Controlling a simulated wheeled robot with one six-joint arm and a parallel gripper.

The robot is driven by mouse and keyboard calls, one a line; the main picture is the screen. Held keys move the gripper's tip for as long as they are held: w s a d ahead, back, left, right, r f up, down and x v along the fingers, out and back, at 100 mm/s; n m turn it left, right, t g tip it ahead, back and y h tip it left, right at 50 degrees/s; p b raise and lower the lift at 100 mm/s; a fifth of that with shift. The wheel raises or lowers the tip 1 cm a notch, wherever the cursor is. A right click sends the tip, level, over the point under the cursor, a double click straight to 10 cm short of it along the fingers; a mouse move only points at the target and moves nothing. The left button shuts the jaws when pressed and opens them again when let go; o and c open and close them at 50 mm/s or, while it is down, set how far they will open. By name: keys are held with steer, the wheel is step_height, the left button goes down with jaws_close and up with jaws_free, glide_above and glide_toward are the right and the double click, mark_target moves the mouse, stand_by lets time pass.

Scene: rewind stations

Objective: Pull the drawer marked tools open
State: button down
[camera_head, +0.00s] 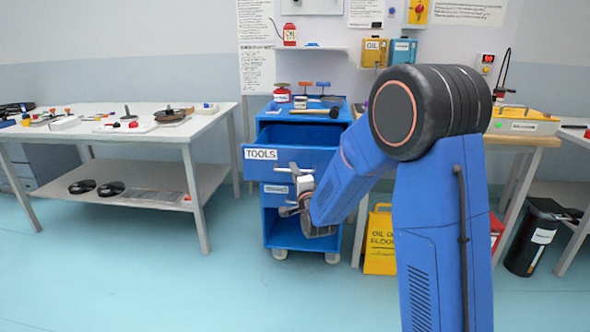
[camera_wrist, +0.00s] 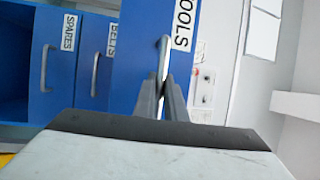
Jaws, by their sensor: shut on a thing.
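The drawer marked TOOLS (camera_head: 261,165) is the top drawer of a blue wheeled cabinet (camera_head: 272,236). Its front stands out from the cabinet, and part of its inside shows behind the front. In the wrist view the TOOLS front (camera_wrist: 140,35) stands out past the other drawer fronts. Its metal handle (camera_wrist: 163,50) is between my fingertips. My gripper (camera_wrist: 164,88) is shut on this handle. In the head view my gripper (camera_head: 296,172) is in front of the drawer, and my forearm hides the cabinet's right side.
Drawers marked BELTS (camera_wrist: 97,75) and SPARES (camera_wrist: 55,70) look shut. Bottles and tools stand on the cabinet top. The floor left of the cabinet is clear.

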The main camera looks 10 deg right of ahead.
steer(key=shift+s+a, duration=0.15)
steer(key=shift+s, duration=0.4)
steer(key=shift+s+a, duration=0.15)
steer(key=shift+s, duration=0.35)
steer(key=c, duration=1.8)
jaws_free()
